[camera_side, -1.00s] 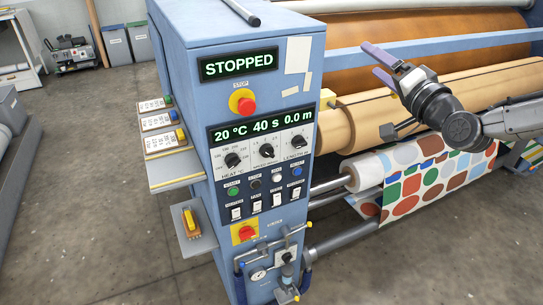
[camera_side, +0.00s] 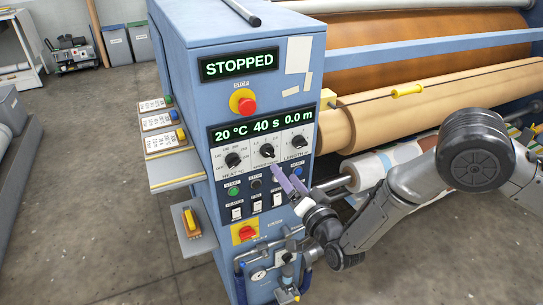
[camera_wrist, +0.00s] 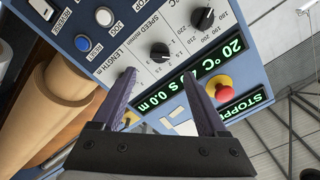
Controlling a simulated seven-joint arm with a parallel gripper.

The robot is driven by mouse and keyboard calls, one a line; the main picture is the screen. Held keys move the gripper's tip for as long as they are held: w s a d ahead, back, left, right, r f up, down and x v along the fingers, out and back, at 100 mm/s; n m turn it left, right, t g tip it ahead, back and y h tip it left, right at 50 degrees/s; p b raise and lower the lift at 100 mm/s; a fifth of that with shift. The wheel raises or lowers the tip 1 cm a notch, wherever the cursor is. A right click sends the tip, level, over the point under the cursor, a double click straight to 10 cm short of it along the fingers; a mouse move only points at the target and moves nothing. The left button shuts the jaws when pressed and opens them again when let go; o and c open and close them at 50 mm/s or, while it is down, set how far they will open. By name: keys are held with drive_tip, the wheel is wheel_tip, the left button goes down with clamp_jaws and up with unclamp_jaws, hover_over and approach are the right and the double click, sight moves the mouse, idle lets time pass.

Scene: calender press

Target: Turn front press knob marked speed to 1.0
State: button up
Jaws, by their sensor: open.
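The speed knob (camera_side: 267,150) is a black knob in the middle of three on the press's front panel. In the wrist view the speed knob (camera_wrist: 160,53) lies beyond and roughly between my fingertips, untouched; its setting is too small to read surely. My gripper (camera_side: 286,176) is open and empty, with purple fingers in front of the panel, just below and right of the speed knob in the side view. In the wrist view my gripper (camera_wrist: 158,72) spreads wide; its left finger covers the length knob's area.
The heat knob (camera_side: 232,160) is left of the speed knob, and the length knob (camera_side: 298,142) right. A red stop button (camera_side: 246,105) sits above the display (camera_side: 262,124), reading 20 °C, 40 s, 0.0 m. Push buttons and switches lie below. Rollers (camera_side: 420,110) stand at right.

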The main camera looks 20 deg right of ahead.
sight(271, 155)
drive_tip(key=w, duration=0.9)
drive_tip(key=shift+w, duration=0.15)
clamp_jaws()
